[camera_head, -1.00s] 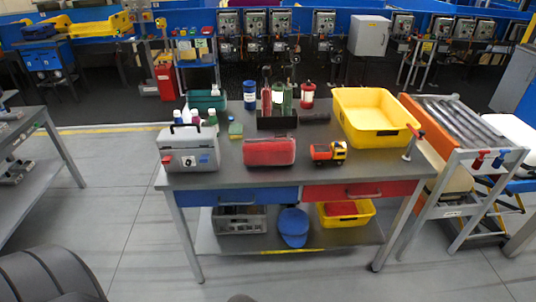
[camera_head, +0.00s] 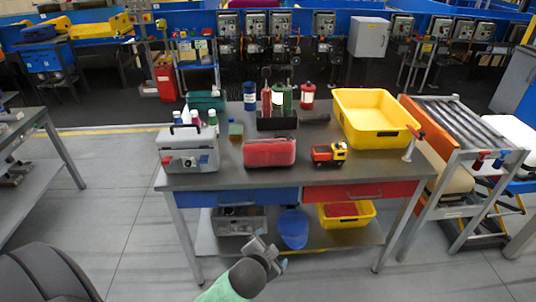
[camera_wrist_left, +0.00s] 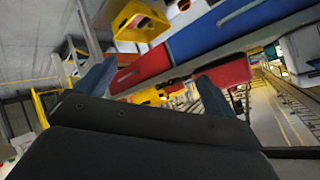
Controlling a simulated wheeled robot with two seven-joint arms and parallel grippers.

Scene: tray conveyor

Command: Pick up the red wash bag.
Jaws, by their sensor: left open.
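The red wash bag (camera_head: 269,153) lies on the grey worktable (camera_head: 222,178), near its front edge and left of the toy truck. My left gripper (camera_head: 274,254) is in front of the table, below the tabletop and lower in the picture than the bag. It is open and empty, apart from the bag. In the left wrist view its two fingers stand apart (camera_wrist_left: 155,90), and a red shape that appears to be the bag (camera_wrist_left: 228,73) shows beyond the table edge, partly hidden by a finger. My right gripper is not in view.
A grey case (camera_head: 188,150) with bottles stands left of the bag. The toy truck (camera_head: 329,153) and a yellow crate (camera_head: 376,140) are to the right. A dark bottle carrier (camera_head: 277,121) stands behind. The tabletop's front edge and drawers lie between gripper and bag.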

